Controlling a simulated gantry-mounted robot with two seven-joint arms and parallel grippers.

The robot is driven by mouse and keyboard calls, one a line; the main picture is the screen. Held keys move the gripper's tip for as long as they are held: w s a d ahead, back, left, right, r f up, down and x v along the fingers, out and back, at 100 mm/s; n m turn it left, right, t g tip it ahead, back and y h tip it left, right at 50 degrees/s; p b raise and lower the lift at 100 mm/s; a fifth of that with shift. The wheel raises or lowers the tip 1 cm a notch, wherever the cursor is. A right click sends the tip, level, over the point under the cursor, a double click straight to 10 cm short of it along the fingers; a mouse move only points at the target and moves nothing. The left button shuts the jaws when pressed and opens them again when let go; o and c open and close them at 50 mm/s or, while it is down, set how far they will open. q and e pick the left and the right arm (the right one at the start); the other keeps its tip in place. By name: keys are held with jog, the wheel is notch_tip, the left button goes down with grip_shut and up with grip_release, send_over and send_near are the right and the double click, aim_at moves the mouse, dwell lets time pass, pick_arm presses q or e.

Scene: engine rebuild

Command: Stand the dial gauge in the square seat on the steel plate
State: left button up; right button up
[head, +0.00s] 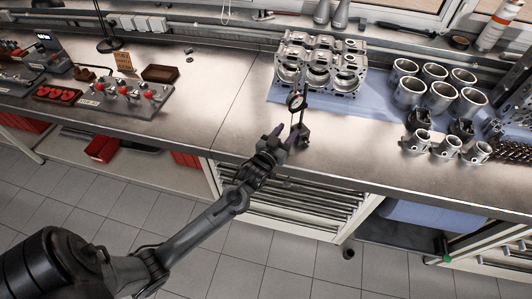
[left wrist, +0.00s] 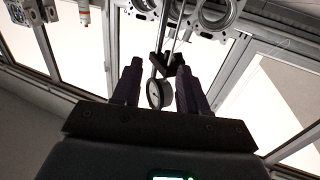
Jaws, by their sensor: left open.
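The dial gauge (head: 296,101) has a round white face and sits on a thin upright post near the bench's front edge. A small dark block (head: 304,132) is at the foot of the post. My left gripper (head: 279,137) is open at the bench edge, close to the post on its left. In the left wrist view the gauge face (left wrist: 158,93) shows between the two spread fingers of the gripper (left wrist: 159,85), with no clear contact. I cannot make out a square seat or identify the steel plate for certain. My right gripper is not in view.
A silver engine block (head: 320,65) stands on a blue mat behind the gauge. Several metal cylinders (head: 438,97) stand to the right. A grey fixture with red knobs (head: 125,97) is at the left. The bench (head: 210,110) between is clear.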

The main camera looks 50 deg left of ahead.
pick_arm(q)
jog(key=s+d+f+m+g+h, duration=0.1)
jog(key=s+d+f+g, duration=0.2)
jog(key=s, duration=0.7)
jog(key=s+d+f+m+g+h, duration=0.2)
jog(key=s+d+f+g, duration=0.2)
jog(key=s, duration=0.7)
jog(key=s+d+f+m+g+h, duration=0.1)
jog(key=s+d+f+g, duration=0.2)
jog(key=s+d+g, duration=0.3)
jog(key=s+d, duration=0.1)
jog(key=s, duration=0.3)
jog(key=shift+s+d+f+m+g+h, duration=0.2)
jog(key=shift+d+f+m+g+h, duration=0.1)
jog(key=shift+d+m+g, duration=0.1)
